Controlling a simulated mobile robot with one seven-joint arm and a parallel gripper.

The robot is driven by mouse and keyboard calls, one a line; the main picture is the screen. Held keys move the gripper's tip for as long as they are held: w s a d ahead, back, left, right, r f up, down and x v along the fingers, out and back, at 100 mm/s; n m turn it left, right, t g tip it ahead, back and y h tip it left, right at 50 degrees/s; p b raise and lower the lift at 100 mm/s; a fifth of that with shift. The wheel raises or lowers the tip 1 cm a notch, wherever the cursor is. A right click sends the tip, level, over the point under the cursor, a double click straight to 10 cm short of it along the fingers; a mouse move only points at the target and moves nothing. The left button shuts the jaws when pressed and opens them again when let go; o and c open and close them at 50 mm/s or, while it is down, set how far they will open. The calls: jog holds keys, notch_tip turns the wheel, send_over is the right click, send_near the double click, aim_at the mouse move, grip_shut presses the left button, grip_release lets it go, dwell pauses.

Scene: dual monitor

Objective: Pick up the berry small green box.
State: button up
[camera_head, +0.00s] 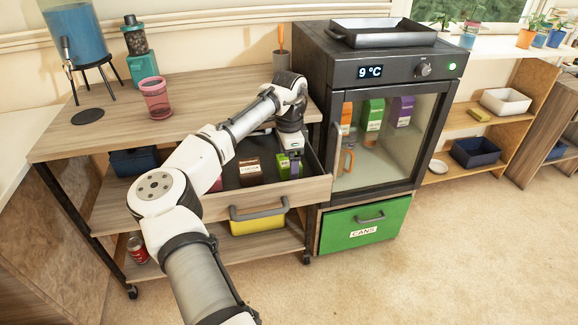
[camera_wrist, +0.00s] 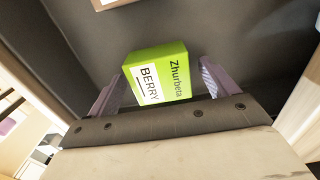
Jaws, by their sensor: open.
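The small green berry box (camera_wrist: 160,76) lies in a dark open drawer, with "BERRY" and "Zhurbeta" printed on it in the wrist view. My gripper (camera_wrist: 163,85) is open, with one finger on each side of the box; I cannot tell whether the fingers touch it. In the head view the green box (camera_head: 284,166) shows at the right end of the open drawer (camera_head: 262,200), below my gripper (camera_head: 289,152). The gripper partly covers that area in the head view.
A brown carton (camera_head: 250,171) stands in the drawer left of the green box. The black fridge (camera_head: 388,65) stands close to the drawer's right side. The wooden tabletop (camera_head: 190,95) is above the drawer. A pink cup (camera_head: 156,98) stands on it.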

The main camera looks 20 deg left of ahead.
jog(key=shift+f, duration=0.15)
jog(key=c, duration=1.1)
